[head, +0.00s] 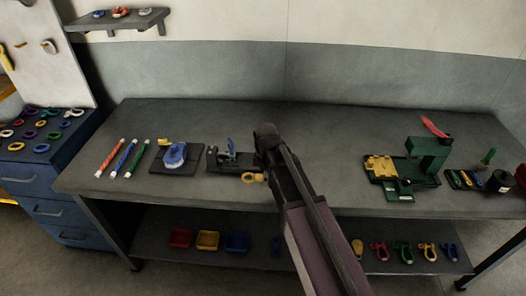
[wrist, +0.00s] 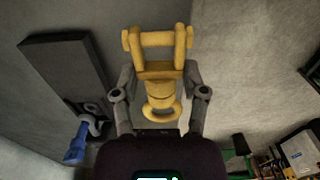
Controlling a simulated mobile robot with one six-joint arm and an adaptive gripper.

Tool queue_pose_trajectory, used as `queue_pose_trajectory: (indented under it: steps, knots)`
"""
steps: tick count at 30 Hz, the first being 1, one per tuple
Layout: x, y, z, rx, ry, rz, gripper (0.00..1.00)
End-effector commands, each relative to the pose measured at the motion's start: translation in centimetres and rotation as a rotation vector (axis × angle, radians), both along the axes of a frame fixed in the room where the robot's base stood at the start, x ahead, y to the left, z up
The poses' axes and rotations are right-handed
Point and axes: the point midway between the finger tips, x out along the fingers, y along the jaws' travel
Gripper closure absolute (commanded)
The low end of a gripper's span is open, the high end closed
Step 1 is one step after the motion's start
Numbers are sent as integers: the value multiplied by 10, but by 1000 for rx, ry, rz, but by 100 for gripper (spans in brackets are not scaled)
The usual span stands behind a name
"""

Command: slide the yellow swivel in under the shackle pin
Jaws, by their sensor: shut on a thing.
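The yellow swivel (wrist: 160,70) is between the fingers of my gripper (wrist: 159,88), which is shut on it in the wrist view. Its wide forked end points away from me and its rounded eye lies nearer the palm. In the head view the swivel (head: 253,177) shows just left of my arm, by the right end of a dark fixture. The grey shackle (wrist: 95,125) with its blue pin (wrist: 76,146) is on the dark fixture (wrist: 62,75), left of and apart from the swivel. The blue pin (head: 231,147) also shows in the head view. My arm hides part of the bench there.
A blue item on a dark plate (head: 178,166) and several coloured rods (head: 125,158) lie to the left on the bench (head: 330,150). A green press (head: 428,155) stands to the right. The bench between my arm and the press is clear.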

Motion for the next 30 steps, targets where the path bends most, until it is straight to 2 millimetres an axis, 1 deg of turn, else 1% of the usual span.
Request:
queue_pose_trajectory:
  steps: [5, 8, 11, 14, 21, 24, 27, 30]
  knots:
    - [6, 1, -1, 0, 0, -1, 100]
    - [16, 2, -2, 0, 0, -3, 100]
    - [31, 5, -4, 0, -1, -4, 100]
    - [51, 7, -7, 0, -1, -7, 100]
    - [104, 12, -14, 0, -1, -15, 100]
    - [123, 14, -16, 0, -2, -17, 100]
    - [137, 15, -18, 0, -2, -19, 100]
    - [146, 16, -19, 0, -2, -20, 100]
